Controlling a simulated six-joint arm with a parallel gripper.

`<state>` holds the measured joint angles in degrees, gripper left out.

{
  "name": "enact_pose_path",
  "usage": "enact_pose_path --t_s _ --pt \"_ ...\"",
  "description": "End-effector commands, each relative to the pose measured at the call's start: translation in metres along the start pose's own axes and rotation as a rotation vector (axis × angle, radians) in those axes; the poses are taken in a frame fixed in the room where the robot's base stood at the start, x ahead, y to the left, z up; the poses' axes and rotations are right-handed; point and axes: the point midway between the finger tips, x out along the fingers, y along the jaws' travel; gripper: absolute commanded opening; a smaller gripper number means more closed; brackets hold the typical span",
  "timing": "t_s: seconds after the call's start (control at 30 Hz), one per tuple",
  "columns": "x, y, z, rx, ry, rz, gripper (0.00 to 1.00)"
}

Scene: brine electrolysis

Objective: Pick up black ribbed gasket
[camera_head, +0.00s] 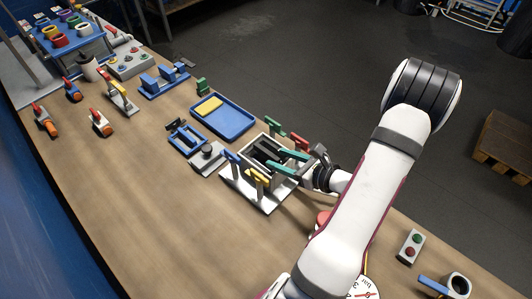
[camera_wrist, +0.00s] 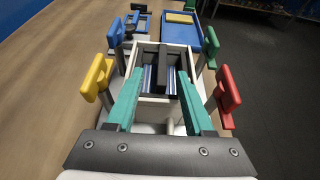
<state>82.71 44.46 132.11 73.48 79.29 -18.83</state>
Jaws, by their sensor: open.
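A dark, black upright piece (camera_wrist: 164,66) stands inside an open white box (camera_wrist: 185,50). It may be the black ribbed gasket, but I cannot make out ribs. Blue and grey striped plates sit below it in the box. My gripper (camera_wrist: 160,76), with teal fingers, is open over the box, one finger on each side of the dark piece. No contact with it is visible. In the head view my gripper (camera_head: 273,158) reaches in from the right over the box, and its fingers partly hide the inside.
Yellow (camera_wrist: 99,74), red (camera_wrist: 227,88), blue (camera_wrist: 116,33) and green (camera_wrist: 211,42) clamp handles stand close around the box. A blue tray (camera_head: 235,124) with a yellow block (camera_head: 207,106) and a blue frame (camera_head: 187,140) lie beyond it. Bare wood lies to the left.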

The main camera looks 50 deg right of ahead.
Motion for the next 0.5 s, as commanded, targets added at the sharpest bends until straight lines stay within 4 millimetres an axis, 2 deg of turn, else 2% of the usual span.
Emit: enact_pose_path --t_s 0.1,0.2,0.47,0.5 --pt "0.025 -0.002 0.001 -0.003 0.0 0.007 0.53" --pt "0.041 -0.003 0.001 -0.001 0.0 0.005 0.53" --pt "0.046 -0.004 0.001 0.0 0.0 0.001 0.53" --pt "0.045 -0.004 0.001 0.0 0.0 0.001 0.45"
